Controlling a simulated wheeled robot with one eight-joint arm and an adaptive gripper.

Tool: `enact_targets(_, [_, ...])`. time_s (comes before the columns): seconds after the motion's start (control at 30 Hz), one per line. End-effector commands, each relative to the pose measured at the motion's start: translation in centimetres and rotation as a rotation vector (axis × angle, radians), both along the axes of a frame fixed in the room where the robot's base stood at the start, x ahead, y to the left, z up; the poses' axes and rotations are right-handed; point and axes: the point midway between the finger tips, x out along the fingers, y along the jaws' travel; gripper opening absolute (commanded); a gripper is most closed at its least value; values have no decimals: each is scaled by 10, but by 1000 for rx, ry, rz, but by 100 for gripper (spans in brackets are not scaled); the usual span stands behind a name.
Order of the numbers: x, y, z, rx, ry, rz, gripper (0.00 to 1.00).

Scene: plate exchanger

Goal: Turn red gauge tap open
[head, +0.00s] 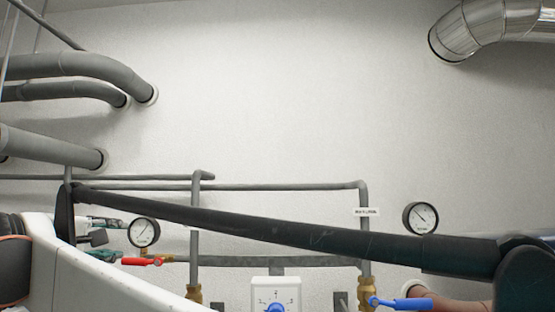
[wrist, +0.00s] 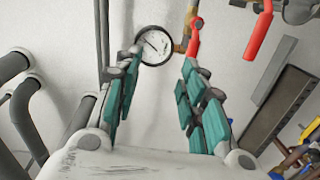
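The red gauge tap (head: 142,261) has a red lever on a brass fitting, just below a round white-faced gauge (head: 144,232) at the left in the head view. In the wrist view, the red lever (wrist: 194,38) stands close to the right fingertip, beside the gauge (wrist: 155,45). My gripper (wrist: 161,60) is open, with teal-padded fingers apart and nothing held between them. In the head view, my gripper (head: 119,240) is just left of the gauge and tap, partly hidden by my arm. Whether a finger touches the lever cannot be told.
A second red lever (wrist: 259,36) hangs at the upper right of the wrist view. Blue tap handle (head: 400,303), white control box (head: 276,293) and another gauge (head: 420,217) are to the right. Grey pipes (head: 270,186) run along the wall; thick pipes (head: 60,146) project at the left.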

Motion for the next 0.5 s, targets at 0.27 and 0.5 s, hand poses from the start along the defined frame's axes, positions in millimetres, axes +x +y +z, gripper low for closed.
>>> enact_targets(0.27, [-22,1,-1,0,1,5,38])
enact_targets(0.5, [-31,1,-1,0,2,4,38])
